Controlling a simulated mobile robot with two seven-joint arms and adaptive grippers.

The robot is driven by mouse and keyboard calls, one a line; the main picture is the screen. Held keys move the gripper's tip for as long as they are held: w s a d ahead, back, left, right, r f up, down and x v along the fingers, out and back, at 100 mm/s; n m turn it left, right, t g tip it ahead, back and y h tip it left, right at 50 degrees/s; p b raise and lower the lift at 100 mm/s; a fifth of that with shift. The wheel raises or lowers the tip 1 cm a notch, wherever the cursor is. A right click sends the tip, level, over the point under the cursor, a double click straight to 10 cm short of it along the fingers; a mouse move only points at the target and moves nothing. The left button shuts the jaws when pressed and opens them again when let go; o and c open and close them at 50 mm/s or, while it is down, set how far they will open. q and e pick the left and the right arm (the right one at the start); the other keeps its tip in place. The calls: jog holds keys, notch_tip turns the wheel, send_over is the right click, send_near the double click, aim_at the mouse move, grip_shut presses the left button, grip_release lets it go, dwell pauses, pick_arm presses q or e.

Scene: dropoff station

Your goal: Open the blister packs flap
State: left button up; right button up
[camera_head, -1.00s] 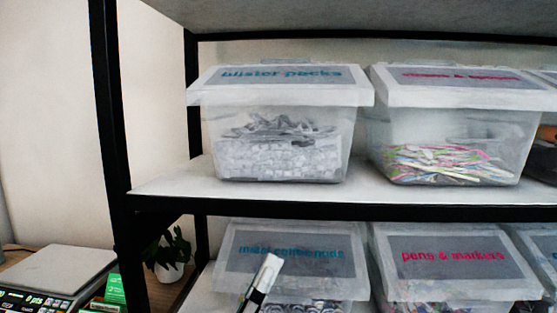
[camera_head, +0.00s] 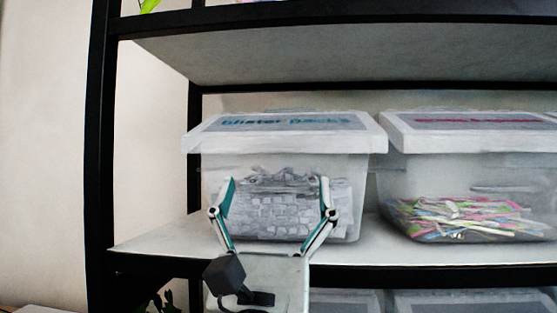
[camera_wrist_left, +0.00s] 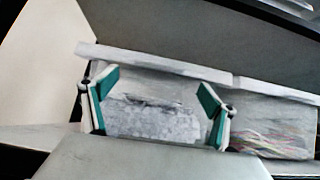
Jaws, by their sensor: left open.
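The blister packs box (camera_head: 350,185) is a clear bin on the upper shelf, filled with silvery packs. Its white flap (camera_head: 200,138), with a blue "blister packs" label, lies shut on top. My left gripper (camera_head: 275,182) is open and empty in front of the bin's front wall, below the flap's front edge. In the left wrist view the fingers (camera_wrist_left: 155,88) are spread wide, with the bin's front (camera_wrist_left: 150,88) between them and the flap edge (camera_wrist_left: 150,60) above. I cannot tell whether a fingertip touches the bin. My right gripper is in neither view.
A second lidded bin (camera_head: 470,165) with colourful sticks stands close on the right. The upper shelf board (camera_head: 160,245) has bare room to the left. Another shelf (camera_head: 300,58) hangs above the lids with a gap between. Black posts (camera_head: 103,150) frame the left side.

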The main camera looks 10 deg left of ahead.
aim_at(279, 153)
pick_arm(q)
jog(key=x, duration=0.6)
jog(key=shift+w+r, duration=0.15)
jog(key=shift+r, duration=0.15)
jog(key=shift+w, duration=0.15)
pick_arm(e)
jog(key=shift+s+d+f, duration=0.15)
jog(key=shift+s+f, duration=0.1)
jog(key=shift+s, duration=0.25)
pick_arm(q)
jog(key=shift+c, duration=0.3)
